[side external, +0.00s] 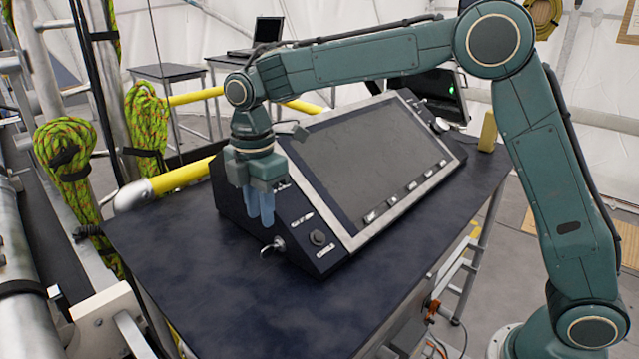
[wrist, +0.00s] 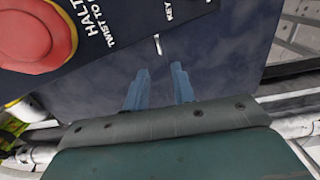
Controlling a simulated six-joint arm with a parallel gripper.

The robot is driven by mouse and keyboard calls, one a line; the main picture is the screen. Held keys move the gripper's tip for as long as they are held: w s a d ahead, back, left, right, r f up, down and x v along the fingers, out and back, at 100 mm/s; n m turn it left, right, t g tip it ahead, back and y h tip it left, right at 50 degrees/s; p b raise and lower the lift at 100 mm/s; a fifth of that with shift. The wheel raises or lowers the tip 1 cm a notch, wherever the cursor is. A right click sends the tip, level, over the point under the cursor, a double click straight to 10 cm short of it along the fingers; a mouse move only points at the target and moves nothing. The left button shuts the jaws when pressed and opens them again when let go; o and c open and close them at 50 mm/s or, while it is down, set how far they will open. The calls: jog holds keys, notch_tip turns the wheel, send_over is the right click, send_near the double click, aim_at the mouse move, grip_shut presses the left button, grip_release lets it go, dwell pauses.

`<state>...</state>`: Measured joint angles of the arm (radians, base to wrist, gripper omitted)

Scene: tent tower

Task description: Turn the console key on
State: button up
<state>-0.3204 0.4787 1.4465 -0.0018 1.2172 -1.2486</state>
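The console key (side external: 273,247) is a small metal key at the lower left front of the dark sloped console (side external: 324,259). In the wrist view the key (wrist: 157,45) is a thin, light, upright piece near the "KEY" lettering, beyond my fingertips. My gripper (side external: 260,223) points down, just above and slightly left of the key in the side view. Its two blue fingers show apart in the wrist view (wrist: 157,84), with nothing between them. The gripper looks apart from the key. The gripper hides part of the console's left end.
A red button (wrist: 28,38) with a yellow ring and "HALT" lettering is on the console. A large dark screen (side external: 375,155) fills the console's middle. The dark tabletop (side external: 190,270) in front is clear.

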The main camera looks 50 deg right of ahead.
aim_at(269, 251)
jog(key=shift+f, duration=3.9)
grip_shut()
